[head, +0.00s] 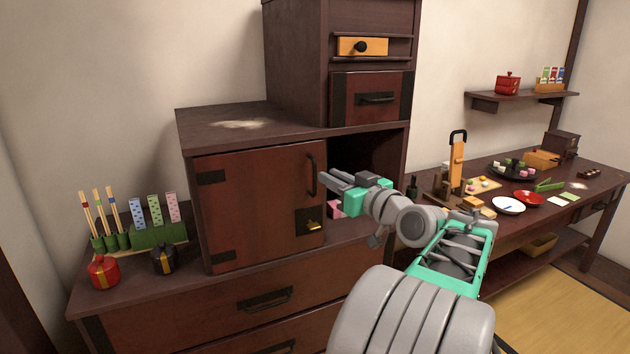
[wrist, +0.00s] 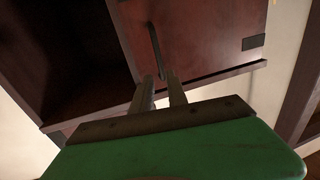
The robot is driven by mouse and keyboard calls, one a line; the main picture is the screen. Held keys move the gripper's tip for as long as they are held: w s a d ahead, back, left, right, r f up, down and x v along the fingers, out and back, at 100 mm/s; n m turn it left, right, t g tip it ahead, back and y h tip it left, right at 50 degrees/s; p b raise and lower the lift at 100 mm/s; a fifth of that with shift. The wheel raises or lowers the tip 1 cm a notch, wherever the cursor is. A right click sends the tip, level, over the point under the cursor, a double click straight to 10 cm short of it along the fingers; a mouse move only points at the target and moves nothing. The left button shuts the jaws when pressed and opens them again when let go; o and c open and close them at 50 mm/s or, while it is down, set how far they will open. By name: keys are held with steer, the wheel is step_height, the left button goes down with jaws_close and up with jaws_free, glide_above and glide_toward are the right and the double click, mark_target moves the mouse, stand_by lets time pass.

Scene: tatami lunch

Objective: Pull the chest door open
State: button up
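The chest door (head: 255,205) is a reddish-brown panel with dark hinge plates on its left side. It looks flush with the chest front. Its dark upright bar handle (head: 312,176) is near the right edge, above a dark lock plate with a brass piece (head: 313,225). My gripper (head: 328,180) is just right of the handle. In the wrist view the door (wrist: 205,35) fills the upper middle, and the handle (wrist: 154,45) runs down toward the gap between my two fingers (wrist: 160,82). The fingers are apart; contact with the handle is not clear.
A dark open compartment (head: 370,165) with a pink item (head: 335,208) lies right of the door. A red pot (head: 103,272), a black pot (head: 163,259) and a green holder (head: 158,234) stand left of it. A table with dishes (head: 508,205) is at right.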

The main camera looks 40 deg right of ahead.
mark_target(315, 167)
steer(key=w, duration=0.6)
steer(key=shift+w+d, duration=0.2)
steer(key=shift+w, duration=0.2)
steer(key=shift+c, duration=0.2)
jaws_close()
stand_by(0.6)
